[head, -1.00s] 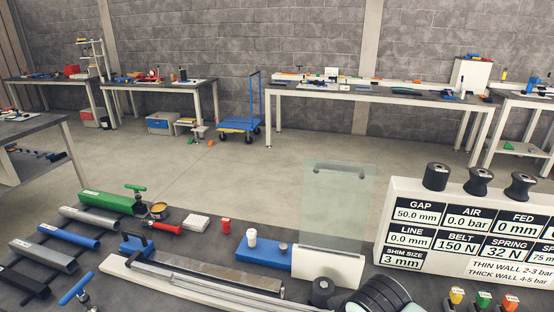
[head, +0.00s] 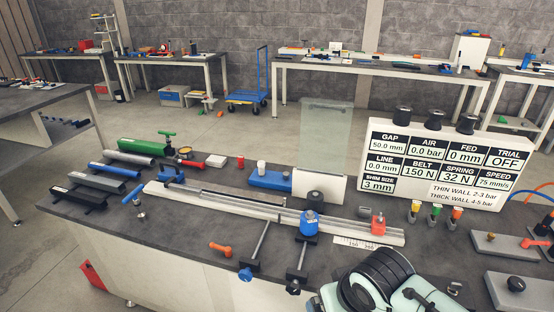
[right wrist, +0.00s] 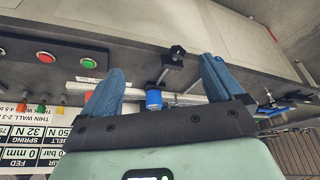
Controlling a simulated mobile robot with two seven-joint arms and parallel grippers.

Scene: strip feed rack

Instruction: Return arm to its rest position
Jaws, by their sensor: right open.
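My right gripper (right wrist: 161,66) shows in the right wrist view with its two blue fingers spread apart and nothing between them. Beyond the fingers are the bench top and the feed rail (right wrist: 182,100), at a distance. In the head view my right arm, pale green with a black ribbed joint, is at the bottom right, over the front of the bench. Its fingers are out of that view. My left arm and gripper do not show.
The bench (head: 190,225) carries a long white rail (head: 225,203), a blue cylinder (head: 309,222), a red block (head: 378,224), a clear upright panel (head: 325,135) and a display board (head: 445,160). An orange-handled piece (head: 220,249) lies near the front edge. Open floor lies behind.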

